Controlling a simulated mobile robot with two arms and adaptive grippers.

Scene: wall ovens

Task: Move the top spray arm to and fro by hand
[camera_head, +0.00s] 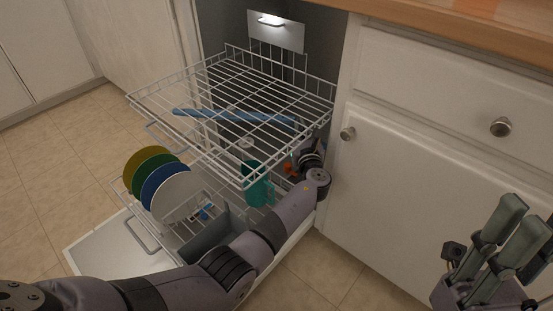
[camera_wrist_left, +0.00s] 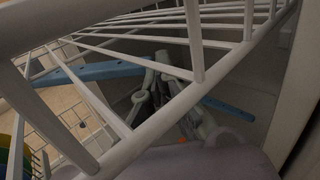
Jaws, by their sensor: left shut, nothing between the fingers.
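The top spray arm (camera_head: 235,117) is a long blue bar under the upper wire rack, seen through its wires. In the left wrist view the blue spray arm (camera_wrist_left: 95,73) runs across behind the rack wires, and its middle is partly hidden by my gripper. My left gripper (camera_head: 296,160) is under the right side of the upper rack, close to the bar's right end and partly hidden by wires. In the wrist view its fingers (camera_wrist_left: 165,70) are shut and empty, close to the bar; I cannot tell if they touch it. My right gripper (camera_head: 512,238) is at the lower right, away from the dishwasher.
The upper rack (camera_head: 180,84) is pulled out above my left forearm. The lower rack (camera_head: 140,232) holds several plates (camera_head: 165,180), and a teal cup (camera_head: 257,186) is near my arm. White cabinets (camera_head: 430,150) stand right; the tiled floor left is clear.

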